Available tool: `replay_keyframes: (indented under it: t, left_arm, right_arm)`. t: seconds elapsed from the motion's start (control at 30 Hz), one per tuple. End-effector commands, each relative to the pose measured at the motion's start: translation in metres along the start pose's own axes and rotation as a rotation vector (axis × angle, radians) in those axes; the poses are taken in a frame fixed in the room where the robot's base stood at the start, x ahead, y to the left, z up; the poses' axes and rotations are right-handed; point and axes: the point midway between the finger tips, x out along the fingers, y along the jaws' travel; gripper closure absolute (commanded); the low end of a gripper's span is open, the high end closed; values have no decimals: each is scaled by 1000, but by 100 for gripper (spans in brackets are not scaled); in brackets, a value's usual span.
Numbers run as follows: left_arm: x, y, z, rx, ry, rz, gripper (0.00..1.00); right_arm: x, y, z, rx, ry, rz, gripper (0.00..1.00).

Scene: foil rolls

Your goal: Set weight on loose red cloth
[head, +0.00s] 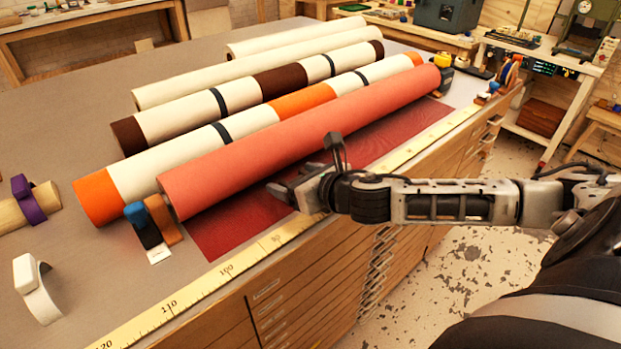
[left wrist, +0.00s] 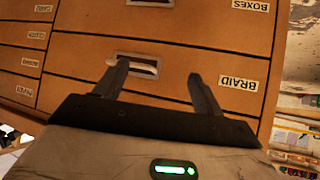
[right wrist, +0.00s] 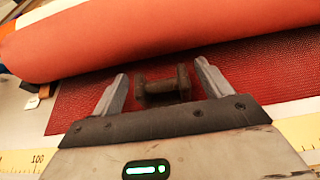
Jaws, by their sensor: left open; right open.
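The loose red cloth (head: 226,231) lies flat from under the salmon-red roll to the measuring strip; it also shows in the right wrist view (right wrist: 78,100). A small dark, dumbbell-shaped weight (right wrist: 163,88) appears to rest on the cloth close to the roll. My right gripper (head: 280,190) is low over the cloth. In the right wrist view (right wrist: 160,74) its fingers are open on either side of the weight, with gaps visible. The weight is hidden in the head view. My left gripper (left wrist: 158,72) is open and empty in front of the drawers.
The salmon-red roll (head: 300,135) lies just behind the right gripper, with several other rolls beyond. A yellow measuring strip (head: 200,292) runs along the front edge. Labelled drawers (left wrist: 205,60) face my left gripper.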

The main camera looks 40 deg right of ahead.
Motion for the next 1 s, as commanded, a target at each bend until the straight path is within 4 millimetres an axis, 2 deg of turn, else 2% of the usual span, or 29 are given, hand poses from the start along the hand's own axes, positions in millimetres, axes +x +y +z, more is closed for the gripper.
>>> replay_keyframes:
  t: [0.33,0.6,0.8,1.0]
  left_arm:
    - [5,0,6,-2,0,2,31]
    - [3,2,2,-2,4,6,31]
    - [2,3,1,-2,5,6,31]
    - [2,3,2,-2,5,6,31]
  right_arm:
    - [-65,0,-3,-12,7,2,22]
    - [-103,0,-1,-12,6,-1,22]
    - [-117,0,-1,-5,2,0,22]
    - [-120,0,0,-1,0,0,22]
